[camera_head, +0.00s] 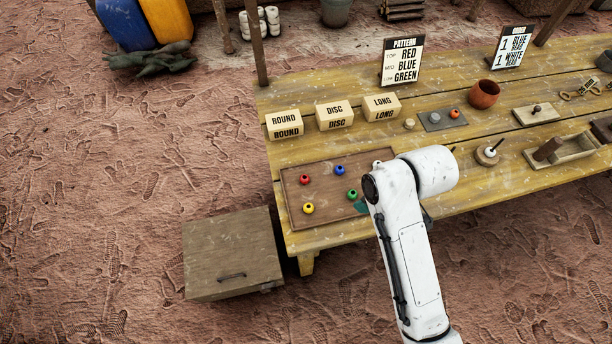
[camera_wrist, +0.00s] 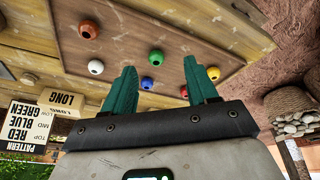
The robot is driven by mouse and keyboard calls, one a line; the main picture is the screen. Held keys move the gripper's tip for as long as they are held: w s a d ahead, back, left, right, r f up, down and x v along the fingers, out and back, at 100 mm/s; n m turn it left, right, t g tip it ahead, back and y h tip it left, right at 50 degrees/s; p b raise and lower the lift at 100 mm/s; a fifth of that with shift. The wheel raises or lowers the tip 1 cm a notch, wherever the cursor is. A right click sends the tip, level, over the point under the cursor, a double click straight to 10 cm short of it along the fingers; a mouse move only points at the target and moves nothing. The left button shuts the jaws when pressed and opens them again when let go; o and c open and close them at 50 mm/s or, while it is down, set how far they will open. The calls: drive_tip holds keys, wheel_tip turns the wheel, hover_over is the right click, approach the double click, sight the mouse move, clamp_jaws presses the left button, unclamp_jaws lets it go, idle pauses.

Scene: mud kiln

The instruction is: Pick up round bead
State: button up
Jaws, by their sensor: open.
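Several round beads with dark holes lie on a brown wooden tray (camera_head: 328,207). In the head view I see a red bead (camera_head: 305,179), a blue bead (camera_head: 340,170), a green bead (camera_head: 352,194) and a yellow bead (camera_head: 308,208). The wrist view also shows an orange bead (camera_wrist: 88,28). My gripper (camera_wrist: 160,64) is open and empty above the tray. In the head view my arm mostly hides it.
Blocks labelled ROUND (camera_head: 284,126), DISC (camera_head: 335,116) and LONG (camera_head: 382,108) stand behind the tray. A pattern sign (camera_head: 403,62) is at the back. A clay cup (camera_head: 484,94) and an open wooden box (camera_head: 565,151) stand right. A lidded crate (camera_head: 232,252) stands by the table.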

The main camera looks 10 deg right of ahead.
drive_tip(key=w+a+n+g+y, duration=0.1)
drive_tip(key=w+a+n, duration=0.3)
drive_tip(key=w+n, duration=0.15)
drive_tip(key=n+g, duration=0.3)
drive_tip(key=n, duration=0.5)
approach(306, 175)
drive_tip(key=shift+y, duration=0.4)
drive_tip(key=shift+s+d+x, duration=0.1)
drive_tip(key=shift+s+x, duration=0.05)
drive_tip(key=shift+x, duration=2.15)
drive_tip(key=shift+s+d+x, duration=0.1)
drive_tip(key=shift+s+x, duration=0.05)
drive_tip(key=shift+x, duration=2.1)
drive_tip(key=shift+c, duration=0.4)
clamp_jaws()
